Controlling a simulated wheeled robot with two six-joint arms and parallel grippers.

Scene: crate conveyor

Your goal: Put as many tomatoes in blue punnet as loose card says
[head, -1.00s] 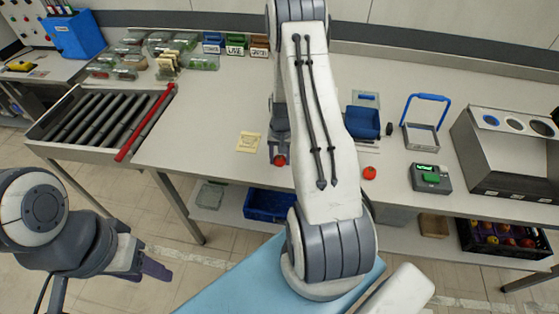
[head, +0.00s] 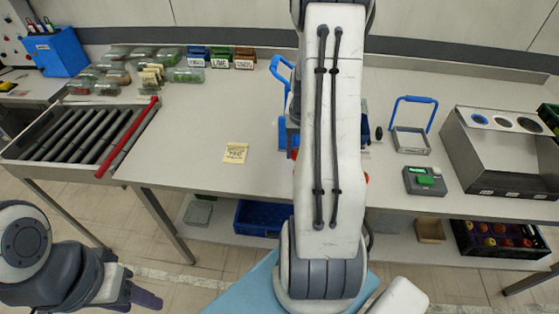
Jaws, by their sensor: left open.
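The loose card (head: 235,153) is a yellow note with writing too small to read, lying on the table left of my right arm. A blue item (head: 283,135) shows at the arm's left edge; most of it is hidden, so I cannot tell if it is the blue punnet. A sliver of a red tomato (head: 295,154) shows by the arm's left edge, and a sliver of another tomato (head: 366,178) by its right edge. My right gripper (head: 292,110) is mostly hidden behind its arm. My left gripper (head: 146,298) is open and empty, low at left, off the table.
A roller conveyor (head: 85,133) with a red bar is at left. Several clear punnets (head: 113,78) and labelled bins (head: 220,58) stand at the back. A scale (head: 425,181), blue-handled frame (head: 411,140) and steel stand (head: 500,150) are at right. A produce crate (head: 500,240) sits below.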

